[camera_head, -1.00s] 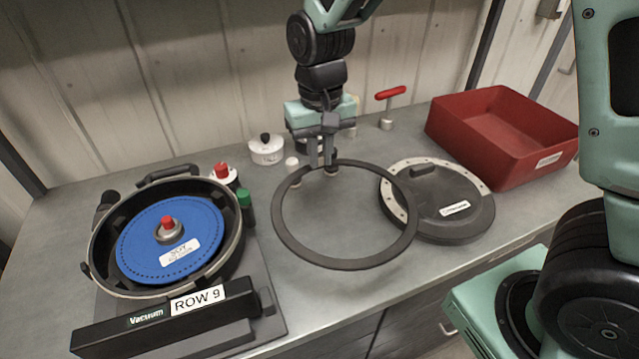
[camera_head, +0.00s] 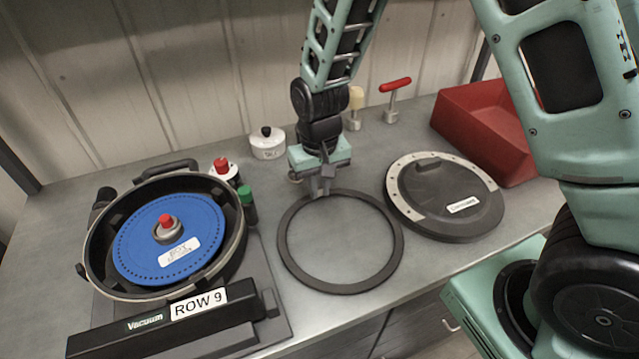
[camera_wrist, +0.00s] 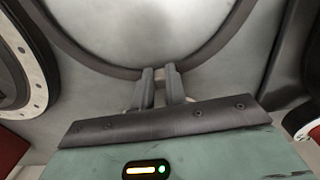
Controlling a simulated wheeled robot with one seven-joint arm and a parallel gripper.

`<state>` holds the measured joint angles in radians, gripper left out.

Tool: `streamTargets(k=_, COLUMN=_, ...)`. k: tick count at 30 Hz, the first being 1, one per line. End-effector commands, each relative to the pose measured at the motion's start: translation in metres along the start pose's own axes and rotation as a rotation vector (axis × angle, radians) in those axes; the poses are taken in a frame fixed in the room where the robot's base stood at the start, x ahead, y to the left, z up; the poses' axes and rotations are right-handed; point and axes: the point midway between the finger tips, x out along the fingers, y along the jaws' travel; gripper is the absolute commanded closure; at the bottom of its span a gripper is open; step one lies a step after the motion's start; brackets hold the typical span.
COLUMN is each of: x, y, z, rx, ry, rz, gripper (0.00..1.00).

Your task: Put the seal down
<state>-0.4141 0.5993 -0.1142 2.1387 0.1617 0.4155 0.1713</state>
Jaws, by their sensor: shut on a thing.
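The seal is a thin dark grey ring (camera_head: 290,259), in the middle of the bench in the head view. It lies flat on the bench or just above it; I cannot tell which. My gripper (camera_head: 322,192) is shut on the ring's far edge, with the hand above it. In the wrist view the ring (camera_wrist: 215,52) curves across the top, and the gripper's two fingers (camera_wrist: 160,74) meet its band. The bench shows through the ring's open middle.
The seed meter housing (camera_head: 240,225) with a blue disc (camera_head: 140,235) stands at the left. A round black cover (camera_head: 475,222) lies close to the ring's right. A red bin (camera_head: 470,125) is at the back right. A white pot (camera_head: 268,148) and red-handled tool (camera_head: 394,90) stand behind. Bare bench lies in front.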

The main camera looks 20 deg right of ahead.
Motion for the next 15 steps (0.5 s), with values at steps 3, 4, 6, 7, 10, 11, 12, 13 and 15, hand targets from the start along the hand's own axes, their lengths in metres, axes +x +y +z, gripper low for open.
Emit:
streamTargets(k=3, x=0.0, y=-0.0002, z=-0.0002, rx=0.0, ry=0.001, rz=-0.001, gripper=1.0)
streamTargets(k=4, x=0.0, y=-0.0002, z=-0.0002, rx=0.0, ry=0.001, rz=-0.001, gripper=1.0)
streamTargets(k=6, x=0.0, y=-0.0002, z=-0.0002, rx=0.0, ry=0.001, rz=-0.001, gripper=1.0)
streamTargets(k=7, x=0.0004, y=-0.0002, z=-0.0002, rx=0.0, ry=0.001, rz=-0.001, gripper=1.0)
streamTargets(k=10, x=0.0028, y=-0.0001, z=-0.0002, rx=0.0, ry=0.001, rz=-0.001, gripper=0.83)
streamTargets(k=11, x=0.0021, y=-0.0002, z=-0.0003, rx=0.0, ry=0.001, rz=-0.001, gripper=0.75)
streamTargets(k=12, x=0.002, y=-0.0002, z=-0.0002, rx=0.0, ry=0.001, rz=-0.001, gripper=0.64)
streamTargets(k=13, x=0.002, y=-0.0002, z=-0.0002, rx=0.0, ry=0.001, rz=-0.001, gripper=0.64)
streamTargets(k=15, x=0.0019, y=-0.0002, z=-0.0002, rx=0.0, ry=0.001, rz=-0.001, gripper=0.64)
